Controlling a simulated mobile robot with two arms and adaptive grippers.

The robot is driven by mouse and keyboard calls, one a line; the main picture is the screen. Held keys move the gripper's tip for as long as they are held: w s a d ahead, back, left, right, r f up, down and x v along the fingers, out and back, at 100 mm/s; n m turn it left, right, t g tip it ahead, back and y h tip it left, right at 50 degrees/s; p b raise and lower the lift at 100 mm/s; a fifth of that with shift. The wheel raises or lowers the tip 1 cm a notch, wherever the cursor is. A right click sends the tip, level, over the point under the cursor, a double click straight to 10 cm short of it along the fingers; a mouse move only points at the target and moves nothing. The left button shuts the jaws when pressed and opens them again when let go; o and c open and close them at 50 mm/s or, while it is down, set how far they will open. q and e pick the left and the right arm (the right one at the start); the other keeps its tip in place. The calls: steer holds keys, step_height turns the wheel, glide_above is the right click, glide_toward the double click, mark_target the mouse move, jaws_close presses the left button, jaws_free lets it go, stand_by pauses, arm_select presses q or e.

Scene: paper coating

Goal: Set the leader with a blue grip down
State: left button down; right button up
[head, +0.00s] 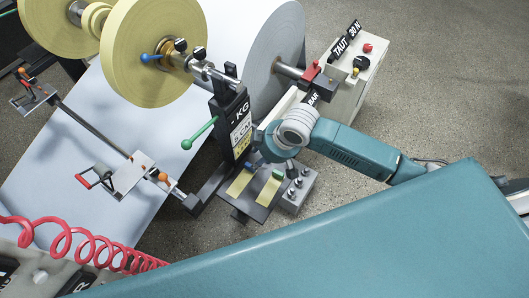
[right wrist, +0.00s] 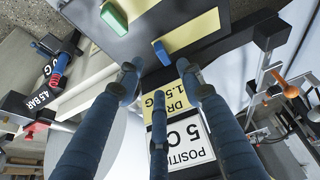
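The leader with a blue grip, a yellow strip (head: 239,185), lies on a dark plate (head: 244,206). Its small blue grip shows in the right wrist view (right wrist: 161,53), at one end of the strip (right wrist: 191,31). A second yellow strip with a green grip (right wrist: 113,18) lies beside it. My right gripper (right wrist: 158,76) has its fingers spread, with nothing between them. The fingertips are close to the blue grip but appear apart from it. In the head view, my right wrist hides most of the fingers. My left gripper is not in view.
A black post with labels (head: 238,125) and a green-knobbed lever (head: 187,144) stand beside the plate. A grey block with knobs (head: 298,190) is at its right. Yellow rolls (head: 150,50), a grey roll (head: 275,50) and a control box (head: 350,70) stand behind.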

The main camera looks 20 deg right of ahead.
steer(key=shift+v, duration=1.95)
steer(key=shift+s, duration=0.1)
